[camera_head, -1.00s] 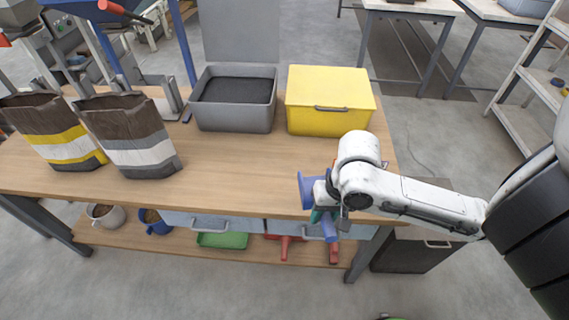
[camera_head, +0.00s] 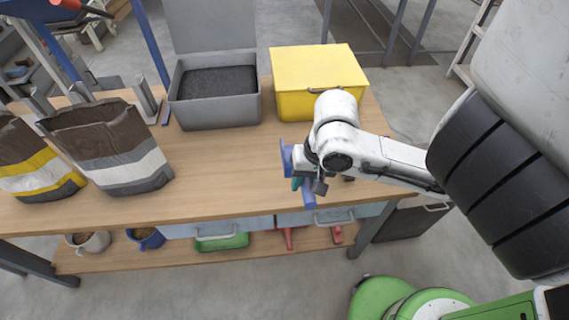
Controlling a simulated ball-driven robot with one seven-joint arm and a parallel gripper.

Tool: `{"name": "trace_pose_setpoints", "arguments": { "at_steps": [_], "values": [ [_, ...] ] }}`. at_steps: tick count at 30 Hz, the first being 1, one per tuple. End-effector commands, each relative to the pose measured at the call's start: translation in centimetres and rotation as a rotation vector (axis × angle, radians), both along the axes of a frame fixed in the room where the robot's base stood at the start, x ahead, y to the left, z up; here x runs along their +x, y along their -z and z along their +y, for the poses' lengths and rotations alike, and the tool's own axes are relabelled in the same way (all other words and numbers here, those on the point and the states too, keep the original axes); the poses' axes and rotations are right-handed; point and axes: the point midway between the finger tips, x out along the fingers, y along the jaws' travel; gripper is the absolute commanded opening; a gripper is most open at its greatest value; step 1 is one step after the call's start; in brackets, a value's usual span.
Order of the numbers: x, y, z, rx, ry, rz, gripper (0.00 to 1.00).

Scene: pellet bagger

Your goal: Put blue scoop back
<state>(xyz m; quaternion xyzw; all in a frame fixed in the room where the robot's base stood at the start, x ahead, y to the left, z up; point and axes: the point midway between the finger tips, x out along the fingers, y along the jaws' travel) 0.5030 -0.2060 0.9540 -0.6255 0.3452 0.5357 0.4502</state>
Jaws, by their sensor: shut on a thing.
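The blue scoop (camera_head: 287,158) is held in my gripper (camera_head: 305,178) near the front right of the wooden table (camera_head: 229,170). Its wide blue part faces left and its blue handle points down toward the table's front edge. My gripper is shut on it; the fingertips are partly hidden by the wrist. Whether the scoop touches the tabletop I cannot tell.
A grey open bin (camera_head: 214,110) with dark pellets and a closed yellow box (camera_head: 316,82) stand at the table's back. Two paper bags (camera_head: 107,148) stand at left. A lower shelf (camera_head: 170,257) holds a blue mug (camera_head: 146,238), a green tray (camera_head: 222,241) and red-handled things. The middle tabletop is clear.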

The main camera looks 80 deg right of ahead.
Motion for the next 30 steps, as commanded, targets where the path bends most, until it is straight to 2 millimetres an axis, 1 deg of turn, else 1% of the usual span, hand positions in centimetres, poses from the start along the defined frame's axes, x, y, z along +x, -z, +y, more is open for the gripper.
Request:
{"name": "trace_pose_setpoints", "arguments": {
  "at_steps": [1, 4, 9, 14, 18, 21, 24, 30],
  "values": [
    [0.3, 1.0, -0.4, -0.001, -0.003, -0.001, 0.00],
    [0.8, 1.2, -1.2, -0.001, -0.003, -0.001, 0.00],
    [2.3, 1.9, -4.0, 0.001, 0.001, 0.001, 0.00],
    [3.8, 3.3, -6.8, 0.001, 0.000, 0.003, 0.00],
    [4.8, 6.0, -8.7, 0.001, 0.001, 0.003, 0.00],
    [5.3, 7.4, -9.8, 0.001, 0.001, 0.003, 0.00],
    [5.7, 8.4, -10.4, 0.001, -0.002, 0.002, 0.00],
    [6.1, 9.6, -11.3, 0.000, -0.001, 0.001, 0.00]
  ]
}}
